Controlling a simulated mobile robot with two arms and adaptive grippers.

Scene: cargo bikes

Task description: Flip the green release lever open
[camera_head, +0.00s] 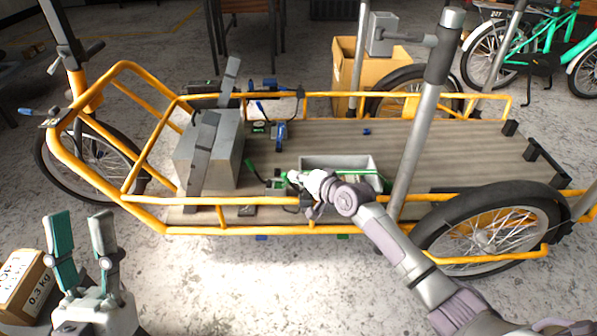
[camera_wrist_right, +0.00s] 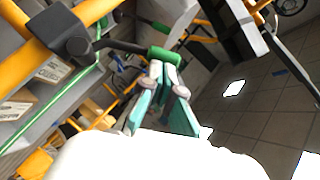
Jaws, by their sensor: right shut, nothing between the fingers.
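The green release lever (camera_wrist_right: 164,56) shows in the right wrist view as a green grip on a dark arm. The arm runs left to a black clamp (camera_wrist_right: 76,36) beside a yellow tube. My right gripper (camera_wrist_right: 167,74) is shut and empty, its tips at the underside of the green grip; I cannot tell whether they touch. In the head view my right gripper (camera_head: 294,177) reaches over the near rail of the cargo bike, and the lever's exact pose is hard to make out there. My left gripper (camera_head: 80,216) is open and empty at the lower left, away from the bike.
The yellow rail (camera_head: 300,229) runs along the bike's near side. A grey block (camera_head: 222,160) under a dark strap stands on the wooden deck (camera_head: 450,145). A grey tray (camera_head: 340,164) sits near my right gripper. A cardboard box (camera_head: 25,285) lies at the lower left.

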